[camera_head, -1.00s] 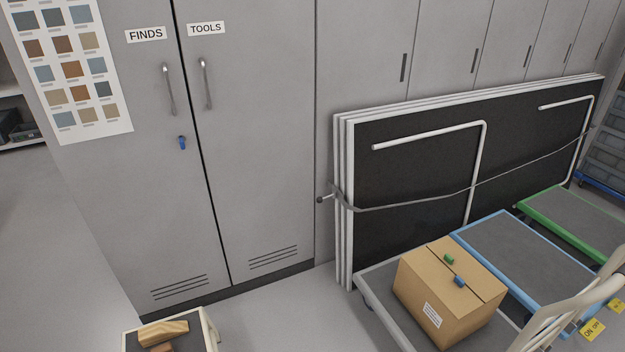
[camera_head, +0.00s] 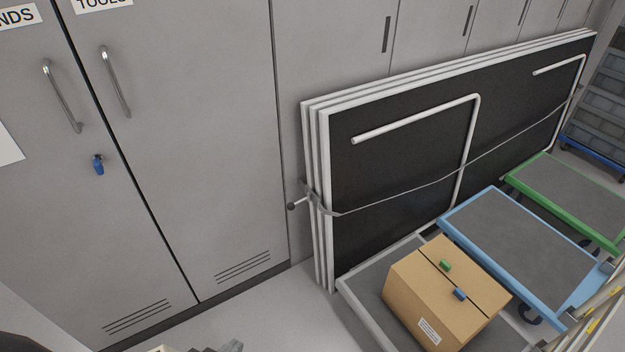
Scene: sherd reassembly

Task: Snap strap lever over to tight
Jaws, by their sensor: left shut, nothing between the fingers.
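A grey strap (camera_head: 400,196) runs across the front of the stacked folding tables (camera_head: 390,140), which lean against the grey lockers. The strap sags a little toward its left part. At the stack's left edge, a short metal lever (camera_head: 299,203) with a dark round knob sticks out to the left from the strap. My left gripper (camera_head: 228,346) just shows at the bottom edge, shut and empty, below and left of the lever and well apart from it. Most of it is cut off by the frame. My right gripper is not in view.
A cardboard box (camera_head: 440,295) sits on a grey trolley at lower right, with blue (camera_head: 520,245) and green (camera_head: 575,195) trolleys behind. Some bare floor lies left of the stack.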

